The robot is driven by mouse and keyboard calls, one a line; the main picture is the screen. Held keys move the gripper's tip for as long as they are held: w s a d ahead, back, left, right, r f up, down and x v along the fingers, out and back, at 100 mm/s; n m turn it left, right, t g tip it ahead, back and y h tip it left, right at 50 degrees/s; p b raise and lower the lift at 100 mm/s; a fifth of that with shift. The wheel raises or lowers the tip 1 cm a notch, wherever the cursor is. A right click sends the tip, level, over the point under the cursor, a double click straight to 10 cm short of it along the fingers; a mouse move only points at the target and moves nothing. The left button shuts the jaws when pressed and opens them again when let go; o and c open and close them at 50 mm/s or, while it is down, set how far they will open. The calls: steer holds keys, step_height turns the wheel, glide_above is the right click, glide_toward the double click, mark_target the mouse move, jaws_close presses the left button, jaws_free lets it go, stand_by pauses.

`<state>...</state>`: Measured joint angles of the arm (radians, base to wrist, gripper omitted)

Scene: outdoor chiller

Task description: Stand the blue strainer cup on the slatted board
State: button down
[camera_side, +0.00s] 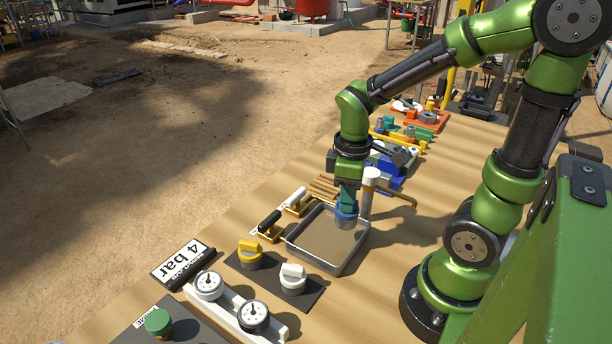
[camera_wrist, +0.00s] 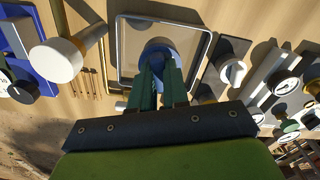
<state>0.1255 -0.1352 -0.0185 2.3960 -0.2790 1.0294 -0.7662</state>
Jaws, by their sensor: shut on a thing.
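The blue strainer cup (camera_side: 346,213) is between the fingers of my gripper (camera_side: 347,199) in the side view, over the back part of a shallow tray. In the wrist view the round blue cup (camera_wrist: 158,47) shows just beyond the green fingertips (camera_wrist: 160,72), which partly cover it. My gripper is shut on the cup. Whether the cup touches the tray floor I cannot tell. The slatted board (camera_side: 324,187), with brown slats, lies behind the tray; its slats also show left of the gripper in the wrist view (camera_wrist: 86,83). Nothing is seen standing on it.
The shallow metal-rimmed tray (camera_side: 312,259) holds a sandy-brown surface. A white-capped post (camera_side: 371,177) with a brass spout stands close right of my gripper. Black and white-handled valves (camera_side: 270,222) stand left of the tray. Knobs and gauges (camera_side: 254,316) stand in front.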

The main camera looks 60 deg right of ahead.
steer(key=shift+d+f, duration=0.25)
steer(key=shift+d, duration=0.1)
steer(key=w+d+r+m, duration=0.2)
steer(key=w+d, duration=0.5)
steer(key=d, duration=0.1)
steer(key=w+d+r+m, duration=0.2)
steer(key=w+d, duration=0.5)
steer(key=d, duration=0.1)
steer(key=shift+w+d, duration=0.15)
steer(key=shift+w, duration=0.1)
steer(key=shift+f, duration=2.55)
steer(key=shift+f, duration=0.4)
steer(key=shift+f, duration=1.1)
